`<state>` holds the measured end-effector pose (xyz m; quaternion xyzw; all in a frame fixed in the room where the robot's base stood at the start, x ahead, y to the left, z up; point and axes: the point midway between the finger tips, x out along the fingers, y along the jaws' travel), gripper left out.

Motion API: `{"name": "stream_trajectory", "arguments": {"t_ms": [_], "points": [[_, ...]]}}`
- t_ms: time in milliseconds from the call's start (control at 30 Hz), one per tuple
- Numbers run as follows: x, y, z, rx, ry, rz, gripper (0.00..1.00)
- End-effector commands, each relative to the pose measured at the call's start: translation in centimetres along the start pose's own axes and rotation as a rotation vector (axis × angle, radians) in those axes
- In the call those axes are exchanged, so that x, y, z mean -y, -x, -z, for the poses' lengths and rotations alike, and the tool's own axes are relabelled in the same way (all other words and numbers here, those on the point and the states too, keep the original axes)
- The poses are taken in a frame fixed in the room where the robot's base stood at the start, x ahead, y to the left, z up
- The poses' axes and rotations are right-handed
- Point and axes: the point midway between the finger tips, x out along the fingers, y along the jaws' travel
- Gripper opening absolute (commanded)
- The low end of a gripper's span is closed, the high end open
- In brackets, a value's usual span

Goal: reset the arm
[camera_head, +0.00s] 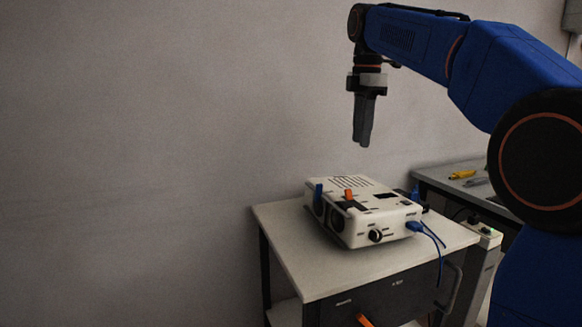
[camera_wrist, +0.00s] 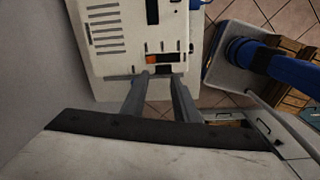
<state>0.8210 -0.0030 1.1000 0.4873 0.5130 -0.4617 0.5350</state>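My gripper (camera_head: 363,143) hangs pointing down from my blue arm, well above a white box-shaped device (camera_head: 352,228) on a small table. In the wrist view, the two grey fingers (camera_wrist: 160,76) stand apart with an empty gap between them. The device (camera_wrist: 112,40) lies beyond the fingertips there, with its vent slots and an orange part on top. A blue cable (camera_head: 426,229) is plugged into the device's right side and hangs over the table edge. Nothing is held.
The white-topped table (camera_head: 318,275) has a dark drawer front with a handle. A grey bench (camera_head: 440,180) at the right back carries a yellow tool (camera_head: 462,174). A power strip (camera_head: 486,234) sits at the table's right side. The air around my gripper is clear, with a plain wall behind.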

Motion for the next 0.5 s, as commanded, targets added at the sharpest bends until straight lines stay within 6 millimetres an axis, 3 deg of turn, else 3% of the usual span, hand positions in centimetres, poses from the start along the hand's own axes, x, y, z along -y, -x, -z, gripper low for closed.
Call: {"name": "stream_trajectory", "arguments": {"t_ms": [33, 267, 500], "points": [[1.5, -0.4, -0.3, 0.000, -0.057, -0.013, 0.27], [7.1, -3.4, -1.4, -0.011, -0.339, -0.075, 0.27], [13.2, -7.8, -2.3, -0.038, -0.628, -0.137, 0.27]]}}
